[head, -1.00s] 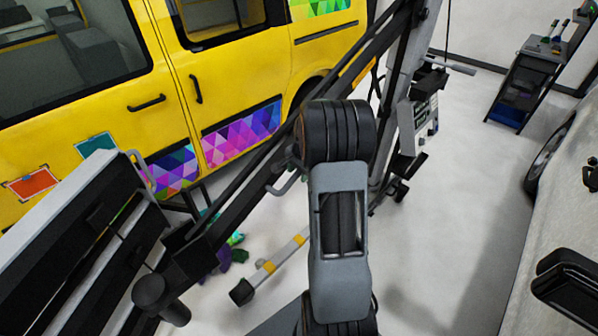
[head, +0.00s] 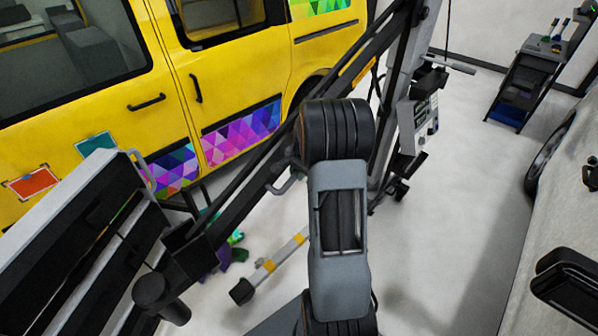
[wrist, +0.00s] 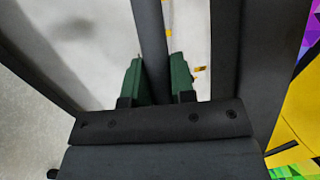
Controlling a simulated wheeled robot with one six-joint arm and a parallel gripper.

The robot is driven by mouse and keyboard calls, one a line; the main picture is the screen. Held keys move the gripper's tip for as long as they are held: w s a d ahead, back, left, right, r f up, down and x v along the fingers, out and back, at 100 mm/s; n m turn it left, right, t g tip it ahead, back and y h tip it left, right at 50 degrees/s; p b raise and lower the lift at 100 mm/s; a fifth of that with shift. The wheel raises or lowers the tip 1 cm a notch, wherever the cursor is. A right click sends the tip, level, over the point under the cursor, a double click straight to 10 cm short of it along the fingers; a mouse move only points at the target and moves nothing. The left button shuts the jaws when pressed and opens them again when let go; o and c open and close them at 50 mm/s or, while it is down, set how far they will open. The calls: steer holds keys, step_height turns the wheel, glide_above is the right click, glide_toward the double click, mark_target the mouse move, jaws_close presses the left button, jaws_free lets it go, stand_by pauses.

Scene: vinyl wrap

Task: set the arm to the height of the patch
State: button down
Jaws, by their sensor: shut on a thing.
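The stand's long dark boom arm (head: 262,165) slopes from the column (head: 398,75) at upper right down to the lamp head (head: 80,235) at lower left. An orange-red patch (head: 34,183) and a teal patch (head: 97,146) lie on the yellow van's side; the lamp head partly covers the view near the teal one. In the wrist view, my gripper (wrist: 160,82) has its green fingers on both sides of a dark bar (wrist: 150,25) and is shut on it. In the head view, my own arm hides the gripper.
The yellow van (head: 140,75) stands close behind the boom. A control box (head: 418,122) hangs on the column. A stand leg (head: 272,264) with yellow bands lies across the floor. A dark cart (head: 522,85) stands at far right, and the floor before it is clear.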

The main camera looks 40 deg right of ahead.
steer(key=shift+h, duration=0.3)
steer(key=f+b, duration=0.1)
steer(key=d+f+b, duration=0.1)
steer(key=f, duration=0.1)
steer(key=d+f+b, duration=0.1)
steer(key=shift+w+d+f, duration=0.2)
steer(key=shift+w, duration=0.15)
steer(key=c, duration=1.3)
jaws_free()
steer(key=shift+s+a+r, duration=0.15)
steer(key=shift+a+r, duration=0.1)
steer(key=shift+a, duration=0.05)
steer(key=o, duration=0.3)
steer(key=shift+d+f, duration=0.1)
steer(key=r, duration=0.4)
steer(key=s+r, duration=0.1)
steer(key=r, duration=0.4)
steer(key=s+r+b, duration=0.1)
steer(key=r, duration=0.3)
steer(key=shift+s+r, duration=0.25)
steer(key=shift+r, duration=0.05)
